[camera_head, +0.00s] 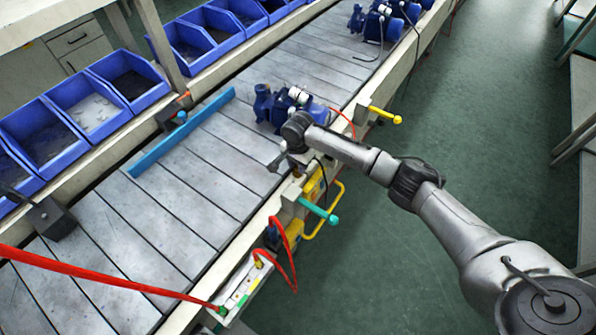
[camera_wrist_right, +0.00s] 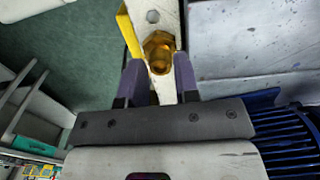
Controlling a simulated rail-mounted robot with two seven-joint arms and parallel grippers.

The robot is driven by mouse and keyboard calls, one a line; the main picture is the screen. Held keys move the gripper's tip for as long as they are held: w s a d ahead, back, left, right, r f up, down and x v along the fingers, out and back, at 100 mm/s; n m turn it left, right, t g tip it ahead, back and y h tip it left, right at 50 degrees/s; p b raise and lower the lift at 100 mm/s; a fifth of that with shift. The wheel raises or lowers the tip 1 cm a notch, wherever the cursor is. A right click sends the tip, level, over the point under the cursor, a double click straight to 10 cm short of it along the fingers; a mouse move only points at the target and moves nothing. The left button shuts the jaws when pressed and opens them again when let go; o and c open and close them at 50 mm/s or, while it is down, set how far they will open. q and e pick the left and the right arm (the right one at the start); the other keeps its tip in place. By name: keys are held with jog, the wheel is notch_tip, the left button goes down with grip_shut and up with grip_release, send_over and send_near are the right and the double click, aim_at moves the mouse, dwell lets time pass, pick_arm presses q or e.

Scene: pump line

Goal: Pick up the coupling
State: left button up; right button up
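The coupling is a brass, hex-shaped fitting (camera_wrist_right: 158,47) on a pale strip in the right wrist view. My right gripper (camera_wrist_right: 159,65) has its two dark fingers apart, one on either side of the coupling's near end. No clear contact shows, and I cannot tell how deep the coupling sits between the fingertips. In the head view my right gripper (camera_head: 277,162) is over the conveyor's near edge, beside a blue pump (camera_head: 268,105). My left gripper is not in view.
Blue bins (camera_head: 95,107) line the conveyor's far side. A blue bar (camera_head: 180,133) lies across the slats. A teal-handled lever (camera_head: 318,211), a yellow-handled lever (camera_head: 384,115) and red hoses stick out at the near edge. More pumps (camera_head: 378,25) stand farther along.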

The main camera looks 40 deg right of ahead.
grip_shut()
jog(key=shift+r, duration=0.1)
